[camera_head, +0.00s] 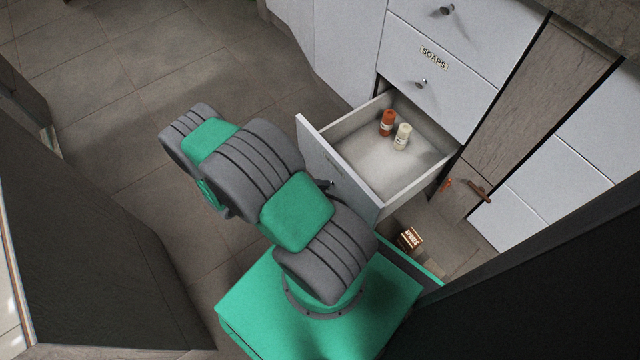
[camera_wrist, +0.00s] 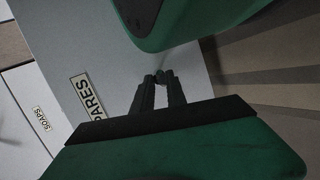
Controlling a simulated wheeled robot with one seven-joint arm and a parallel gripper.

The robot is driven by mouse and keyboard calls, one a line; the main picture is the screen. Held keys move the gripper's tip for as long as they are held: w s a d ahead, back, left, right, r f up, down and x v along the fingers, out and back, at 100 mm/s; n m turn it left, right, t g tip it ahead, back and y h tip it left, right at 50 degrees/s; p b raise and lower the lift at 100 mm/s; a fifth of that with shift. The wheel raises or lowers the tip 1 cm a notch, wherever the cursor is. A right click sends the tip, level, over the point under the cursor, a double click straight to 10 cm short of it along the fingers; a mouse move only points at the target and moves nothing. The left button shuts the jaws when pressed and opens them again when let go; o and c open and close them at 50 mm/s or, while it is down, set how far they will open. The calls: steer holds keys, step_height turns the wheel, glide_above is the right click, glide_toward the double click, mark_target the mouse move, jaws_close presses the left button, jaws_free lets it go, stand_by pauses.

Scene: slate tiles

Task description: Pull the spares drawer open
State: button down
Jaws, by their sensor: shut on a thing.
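The spares drawer (camera_head: 417,181) stands pulled out of the pale cabinet, with its inside open to view. Its front carries a label (camera_wrist: 88,97) that reads "ARES" in the wrist view, the first letters being cut off or hidden. An orange-red bottle (camera_head: 387,122) and a cream bottle (camera_head: 402,137) stand inside towards the back. My gripper (camera_wrist: 161,78) is at the drawer front, its two fingers closed on a small dark knob (camera_wrist: 160,76). In the head view my arm hides most of my gripper and part of the drawer front.
The soaps drawer (camera_head: 430,70) above is closed. A small brown box (camera_head: 410,239) with a label is below the open drawer, beside my green base. A wooden panel (camera_head: 540,85) stands right of the drawers. Tiled floor (camera_head: 90,100) is clear to the left.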

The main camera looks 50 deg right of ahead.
steer(key=c, duration=1.3)
jaws_free()
steer(key=shift+c, duration=0.2)
steer(key=p+v, duration=0.2)
steer(key=v, duration=0.5)
steer(key=shift+a+r, duration=0.2)
steer(key=shift+a, duration=0.15)
steer(key=shift+w, duration=0.15)
